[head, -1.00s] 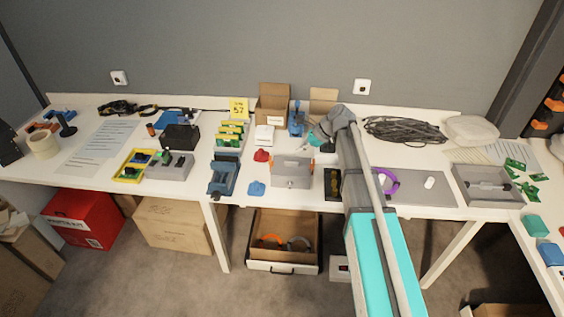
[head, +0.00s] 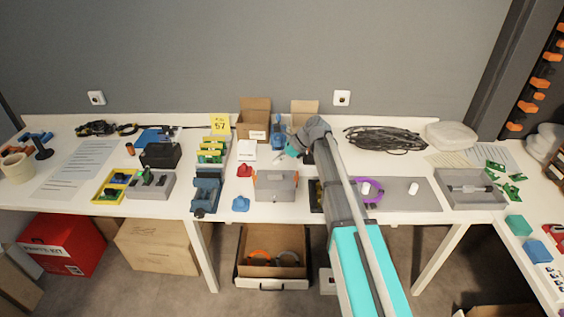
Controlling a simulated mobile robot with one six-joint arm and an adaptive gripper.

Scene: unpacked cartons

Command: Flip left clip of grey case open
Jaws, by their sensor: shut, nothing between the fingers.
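The grey case (head: 275,188) stands near the front edge of the white table, with its lid down. A small orange part shows at its right side. Its clips are too small to make out, so I cannot tell how the left one sits. My gripper (head: 283,158) is behind the case in the picture, a little above its top edge and apart from it. It looks shut and empty, with small grey fingers beyond a teal part. My arm crosses the table just right of the case.
A blue vise-like fixture (head: 206,191), a blue piece (head: 241,204) and a red piece (head: 245,170) lie left of the case. Open cardboard boxes (head: 254,116) stand behind. A purple ring (head: 371,197) lies right of my arm on a grey mat (head: 425,200).

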